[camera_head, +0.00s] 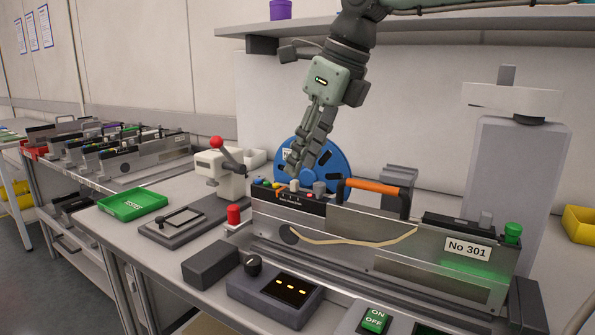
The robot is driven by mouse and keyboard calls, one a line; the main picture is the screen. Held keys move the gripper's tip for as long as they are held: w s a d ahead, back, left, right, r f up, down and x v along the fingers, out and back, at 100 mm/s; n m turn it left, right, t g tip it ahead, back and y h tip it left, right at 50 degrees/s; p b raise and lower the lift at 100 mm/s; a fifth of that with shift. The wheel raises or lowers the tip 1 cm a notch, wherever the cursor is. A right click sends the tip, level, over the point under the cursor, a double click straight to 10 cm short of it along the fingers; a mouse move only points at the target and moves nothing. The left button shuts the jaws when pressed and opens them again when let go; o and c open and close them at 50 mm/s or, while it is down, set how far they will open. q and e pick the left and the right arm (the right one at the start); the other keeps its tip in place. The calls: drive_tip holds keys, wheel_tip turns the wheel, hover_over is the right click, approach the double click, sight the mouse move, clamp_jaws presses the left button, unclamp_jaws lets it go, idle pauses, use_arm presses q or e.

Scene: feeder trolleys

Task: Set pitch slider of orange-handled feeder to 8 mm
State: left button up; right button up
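The orange-handled feeder (345,227) is a long grey metal unit labelled No 301, on the bench at the right. Its orange handle (373,187) stands on top. At its left end is a black panel (288,201) with small white marks, coloured buttons and a pale slider knob (294,186). I cannot read the marks, so the slider's setting is unclear. My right gripper (297,168) points down just above this knob, in front of a blue reel (335,165). Its fingers look close together, but I cannot tell whether they are shut or touch the knob. My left gripper is not in view.
A grey knob (319,188) stands close right of the slider. A lever press with a red ball (218,172) is to the left. A control box with a display (275,292) is in front. A green tray (132,204) and other feeders lie farther left.

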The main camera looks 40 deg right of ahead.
sight(295, 180)
drive_tip(key=shift+x, duration=1.8)
clamp_jaws()
